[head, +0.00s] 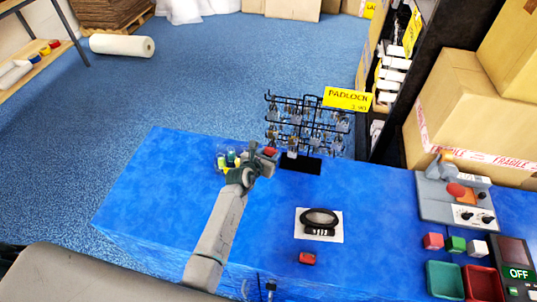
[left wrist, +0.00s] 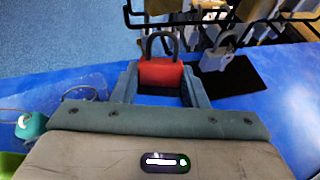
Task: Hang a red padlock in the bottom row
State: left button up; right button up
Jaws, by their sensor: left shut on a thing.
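A red padlock (left wrist: 160,73) with a dark shackle pointing up is held between the fingers of my left gripper (left wrist: 160,88); in the head view the padlock (head: 270,152) shows as a small red patch at the gripper (head: 262,163). The black wire padlock rack (head: 308,112), with a yellow PADLOCK sign (head: 347,99), stands just beyond and to the right of the gripper. Several padlocks hang on its rows; their colours are hard to tell.
A clear bin (head: 221,158) with coloured padlocks stands left of my gripper. A grey device (head: 457,204) and small trays (head: 445,280) stand right. The blue table's left part (head: 160,190) is clear.

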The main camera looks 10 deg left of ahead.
pick_arm(q)
jog(key=o, duration=1)
jog(key=shift+c, duration=0.2)
jog(key=shift+s, duration=0.1)
